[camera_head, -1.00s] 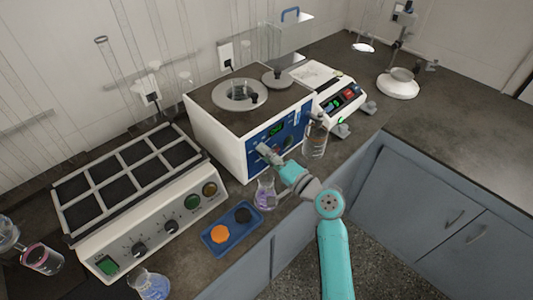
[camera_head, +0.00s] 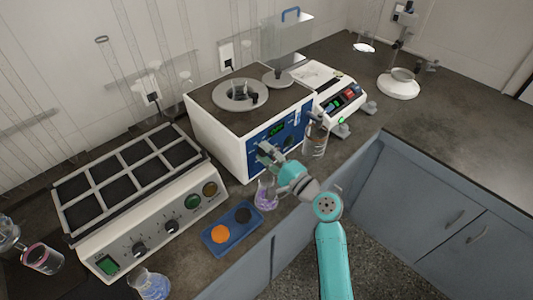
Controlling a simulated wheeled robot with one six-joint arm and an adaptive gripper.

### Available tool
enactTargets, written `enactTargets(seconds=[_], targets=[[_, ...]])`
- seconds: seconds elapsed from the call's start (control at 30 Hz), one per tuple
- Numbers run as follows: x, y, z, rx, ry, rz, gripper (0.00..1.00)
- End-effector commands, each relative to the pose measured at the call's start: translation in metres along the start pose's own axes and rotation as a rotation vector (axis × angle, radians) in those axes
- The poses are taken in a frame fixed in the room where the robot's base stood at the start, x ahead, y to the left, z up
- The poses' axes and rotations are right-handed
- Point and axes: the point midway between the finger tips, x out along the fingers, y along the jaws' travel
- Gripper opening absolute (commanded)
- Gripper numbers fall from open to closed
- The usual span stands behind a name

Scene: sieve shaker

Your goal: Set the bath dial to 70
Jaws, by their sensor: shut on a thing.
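The water bath (camera_head: 221,136) is a white box with a dark top, a round lidded opening and a blue front panel (camera_head: 301,122). A small green display (camera_head: 277,129) is lit on the panel; its digits are too small to read. My gripper (camera_head: 262,150) is at the lower left of the blue panel, with its fingertips shut at the panel face. The bath dial is hidden behind the fingers, so its pointer and setting cannot be seen.
A flask of purple liquid (camera_head: 266,196) stands just below my gripper, and a beaker (camera_head: 316,140) stands to its right. The right counter (camera_head: 455,125) is mostly clear.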

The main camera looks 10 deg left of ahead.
Motion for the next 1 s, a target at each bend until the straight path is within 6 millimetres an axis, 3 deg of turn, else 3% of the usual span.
enactTargets(seconds=[0.3, 0.33, 0.4, 0.77, 1.0], targets=[[0.0, 0.0, 0.0, 0.0, -0.001, 0.0, 0.02], [0.0, 0.0, 0.0, 0.0, -0.001, 0.0, 0.44], [0.0, 0.0, 0.0, 0.0, -0.001, 0.0, 0.61], [-0.003, 0.0, 0.0, -0.001, 0.0, 0.0, 0.61], [-0.034, 0.001, -0.001, 0.001, 0.003, 0.0, 0.61]])
